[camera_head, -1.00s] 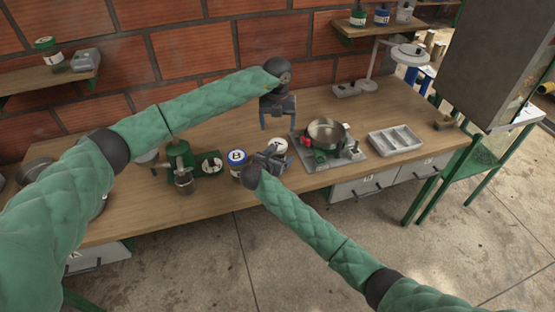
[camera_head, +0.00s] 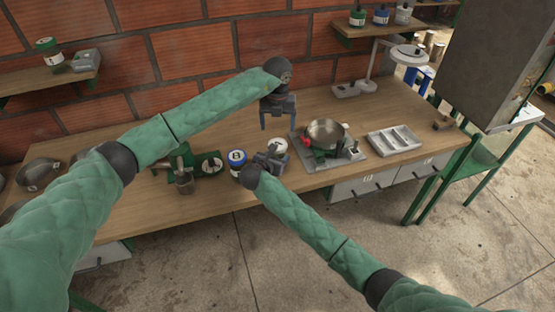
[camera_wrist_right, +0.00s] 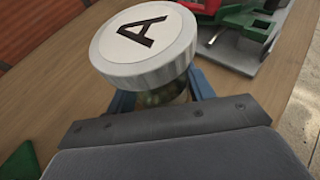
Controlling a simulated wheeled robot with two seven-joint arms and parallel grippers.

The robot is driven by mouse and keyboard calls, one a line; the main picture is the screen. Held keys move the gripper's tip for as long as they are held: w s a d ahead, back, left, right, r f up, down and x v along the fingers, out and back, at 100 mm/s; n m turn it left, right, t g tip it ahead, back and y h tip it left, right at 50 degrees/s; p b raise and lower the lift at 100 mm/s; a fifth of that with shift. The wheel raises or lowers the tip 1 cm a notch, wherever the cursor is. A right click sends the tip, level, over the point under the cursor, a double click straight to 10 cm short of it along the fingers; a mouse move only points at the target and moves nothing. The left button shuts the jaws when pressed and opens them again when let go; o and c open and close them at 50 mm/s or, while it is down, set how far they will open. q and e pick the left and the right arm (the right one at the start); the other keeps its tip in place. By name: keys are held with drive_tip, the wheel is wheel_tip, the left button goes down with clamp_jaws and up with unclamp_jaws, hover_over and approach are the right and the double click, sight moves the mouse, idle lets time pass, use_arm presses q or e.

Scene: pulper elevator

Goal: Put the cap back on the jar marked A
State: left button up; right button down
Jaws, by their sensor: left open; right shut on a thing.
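The white cap marked A (camera_wrist_right: 145,45) sits on top of a glass jar (camera_wrist_right: 165,92) in the right wrist view. Whether it is fully seated I cannot tell. In the head view the cap shows as a small white disc (camera_head: 277,145). My right gripper (camera_head: 272,158) is shut on the jar below the cap; its blue fingers show beside the glass in the wrist view (camera_wrist_right: 160,100). The jar's lower part is hidden. My left gripper (camera_head: 278,124) is open and empty, fingers pointing down, apart from the cap and above it in the picture.
A jar marked B with a blue lid (camera_head: 237,158) stands just left of my right gripper. A metal pan (camera_head: 326,131) on a grey base is to the right, then a divided tray (camera_head: 394,140). A green device (camera_head: 183,166) is at the left.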

sight(278, 144)
use_arm(q)
drive_tip(key=shift+f, duration=0.1)
drive_tip(key=shift+f, duration=3.95)
drive_tip(key=shift+c, duration=0.5)
drive_tip(key=c, duration=0.9)
drive_tip(key=m, duration=0.8)
drive_tip(key=o, duration=1.1)
drive_tip(key=shift+c, duration=0.2)
